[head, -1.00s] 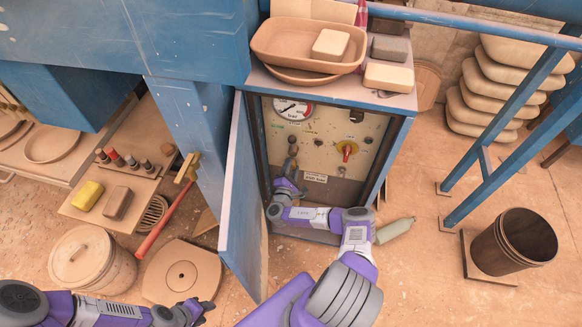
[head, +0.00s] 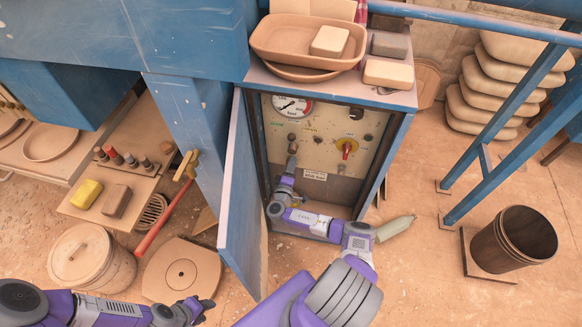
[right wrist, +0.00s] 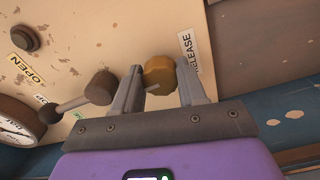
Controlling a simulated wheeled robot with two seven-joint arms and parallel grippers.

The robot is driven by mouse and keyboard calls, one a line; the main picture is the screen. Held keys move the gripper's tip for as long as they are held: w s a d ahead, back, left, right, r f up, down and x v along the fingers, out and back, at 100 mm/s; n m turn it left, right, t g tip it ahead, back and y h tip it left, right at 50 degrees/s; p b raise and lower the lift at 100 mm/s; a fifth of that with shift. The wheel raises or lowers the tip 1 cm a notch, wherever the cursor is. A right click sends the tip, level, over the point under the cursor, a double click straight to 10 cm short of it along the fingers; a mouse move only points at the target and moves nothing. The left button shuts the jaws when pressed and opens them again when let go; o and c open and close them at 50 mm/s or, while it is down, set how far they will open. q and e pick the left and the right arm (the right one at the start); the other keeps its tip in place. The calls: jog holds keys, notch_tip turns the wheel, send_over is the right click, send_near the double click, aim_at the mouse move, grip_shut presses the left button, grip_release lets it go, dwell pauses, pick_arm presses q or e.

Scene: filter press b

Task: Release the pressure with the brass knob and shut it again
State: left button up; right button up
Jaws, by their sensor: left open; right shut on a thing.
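The brass knob (right wrist: 159,74) sits on the cream panel beside the RELEASE label (right wrist: 190,52) in the right wrist view. My right gripper (right wrist: 160,88) is shut on it, one finger on each side. In the head view my right gripper (head: 291,165) reaches into the open cabinet and hides the knob. The pressure gauge (head: 292,106) is at the panel's upper left; its reading is too small to tell. My left gripper (head: 206,305) is open at the lower left, away from the cabinet.
A dark-knobbed lever (right wrist: 98,88) stands close beside one right finger. A red switch (head: 347,148) is on the panel's right side. The open blue door (head: 243,210) stands left of my right arm. Dishes and blocks lie on the cabinet top (head: 390,99). A bottle (head: 396,228) lies on the floor.

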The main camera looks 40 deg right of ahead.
jog(key=shift+a+m, duration=0.1)
jog(key=shift+m, duration=0.4)
jog(key=o, duration=1.1)
jog(key=shift+c, duration=0.2)
jog(key=p+v, duration=0.1)
jog(key=v, duration=0.6)
jog(key=shift+a, duration=0.2)
jog(key=shift+s, duration=0.2)
